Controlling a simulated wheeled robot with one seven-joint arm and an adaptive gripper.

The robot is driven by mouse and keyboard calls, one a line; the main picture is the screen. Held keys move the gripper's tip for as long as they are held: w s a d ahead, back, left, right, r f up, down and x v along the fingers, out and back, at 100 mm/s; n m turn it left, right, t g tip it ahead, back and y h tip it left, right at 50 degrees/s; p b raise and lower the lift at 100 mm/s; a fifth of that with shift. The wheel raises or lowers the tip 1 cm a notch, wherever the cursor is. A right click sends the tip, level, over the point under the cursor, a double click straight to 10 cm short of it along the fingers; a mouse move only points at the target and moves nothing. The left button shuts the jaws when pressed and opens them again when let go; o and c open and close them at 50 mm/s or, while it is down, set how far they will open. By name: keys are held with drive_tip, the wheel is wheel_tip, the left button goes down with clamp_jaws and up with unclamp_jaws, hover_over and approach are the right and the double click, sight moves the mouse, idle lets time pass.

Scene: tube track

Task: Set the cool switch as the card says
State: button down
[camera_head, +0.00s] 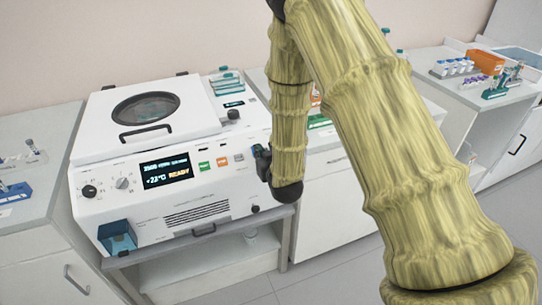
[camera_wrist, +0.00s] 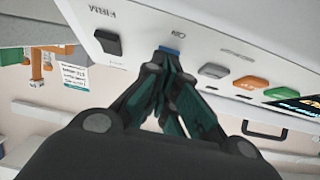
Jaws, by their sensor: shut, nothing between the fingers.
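A white centrifuge (camera_head: 150,205) stands on a bench, its front panel showing a lit display (camera_head: 167,171) that reads about +22°C READY. My gripper (camera_head: 259,155) is at the right end of that panel. In the wrist view my gripper (camera_wrist: 166,60) is shut and empty, its fingertips at a small blue switch part (camera_wrist: 170,51) that they partly hide. I cannot tell whether they touch it, or which way it is set. A black switch (camera_wrist: 107,43) sits beside it. A small white card (camera_wrist: 75,73) with a teal top shows at left; its text is too small to read.
The panel also has a green button (camera_head: 204,166), an orange button (camera_head: 222,162) and two knobs at left, one being the grey knob (camera_head: 124,183). The closed lid (camera_head: 146,109) is on top. A blue bin (camera_head: 118,236) hangs at the lower left. Side benches hold tube racks.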

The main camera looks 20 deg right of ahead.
drive_tip(key=shift+a+r, duration=0.1)
drive_tip(key=shift+r, duration=0.1)
drive_tip(key=shift+s+r, duration=0.15)
drive_tip(key=shift+r, duration=0.05)
drive_tip(key=b+v, duration=0.1)
drive_tip(key=v, duration=1.1)
drive_tip(key=shift+s, duration=0.3)
drive_tip(key=shift+r, duration=0.1)
